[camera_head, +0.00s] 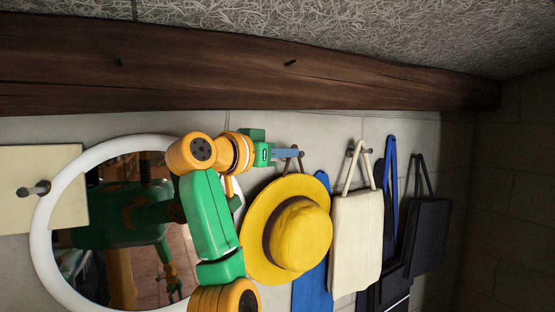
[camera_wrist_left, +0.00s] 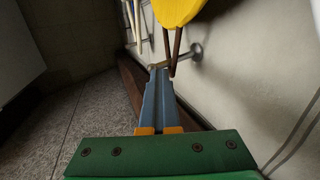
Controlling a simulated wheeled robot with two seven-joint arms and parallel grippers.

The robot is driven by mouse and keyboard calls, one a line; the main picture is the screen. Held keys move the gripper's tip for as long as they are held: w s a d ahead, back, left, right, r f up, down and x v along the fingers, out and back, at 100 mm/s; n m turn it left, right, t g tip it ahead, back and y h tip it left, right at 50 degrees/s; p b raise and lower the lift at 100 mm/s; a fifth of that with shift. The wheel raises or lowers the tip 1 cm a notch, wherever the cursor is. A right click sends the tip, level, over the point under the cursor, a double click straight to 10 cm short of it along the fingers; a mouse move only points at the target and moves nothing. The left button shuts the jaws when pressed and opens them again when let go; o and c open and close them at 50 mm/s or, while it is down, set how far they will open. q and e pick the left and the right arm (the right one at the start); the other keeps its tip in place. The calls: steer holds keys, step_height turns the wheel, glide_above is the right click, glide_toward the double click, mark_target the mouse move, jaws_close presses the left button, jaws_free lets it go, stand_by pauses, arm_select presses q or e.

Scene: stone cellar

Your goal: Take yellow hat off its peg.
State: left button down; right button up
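The yellow hat (camera_head: 300,235) hangs against the wall by a brown loop (camera_head: 293,163) on a peg (camera_head: 300,153). Part of the hat's brim (camera_wrist_left: 178,10) shows at the top of the left wrist view, with the loop and peg (camera_wrist_left: 195,52) below it. My left gripper (camera_head: 297,153) is at the peg, above the hat, pointing right along the wall. Its blue-grey fingers (camera_wrist_left: 158,75) lie close together, with the tips beside the loop and the peg's end. Whether they pinch the loop is not clear. My right gripper is not in view.
A cream bag (camera_head: 355,240) hangs right of the hat, then a blue item (camera_head: 390,190) and a dark bag (camera_head: 428,235). Blue cloth (camera_head: 313,290) hangs behind the hat. A round white-framed mirror (camera_head: 45,245) is left, behind my arm. A wooden beam (camera_head: 220,65) runs above.

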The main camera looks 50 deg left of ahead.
arm_select(q)
steer(key=s+d+r+b, duration=0.1)
steer(key=s+d+r, duration=0.1)
steer(key=d, duration=0.6)
steer(key=shift+d, duration=0.15)
steer(key=c, duration=1.5)
jaws_free()
steer(key=o, duration=0.4)
steer(key=shift+a, duration=0.2)
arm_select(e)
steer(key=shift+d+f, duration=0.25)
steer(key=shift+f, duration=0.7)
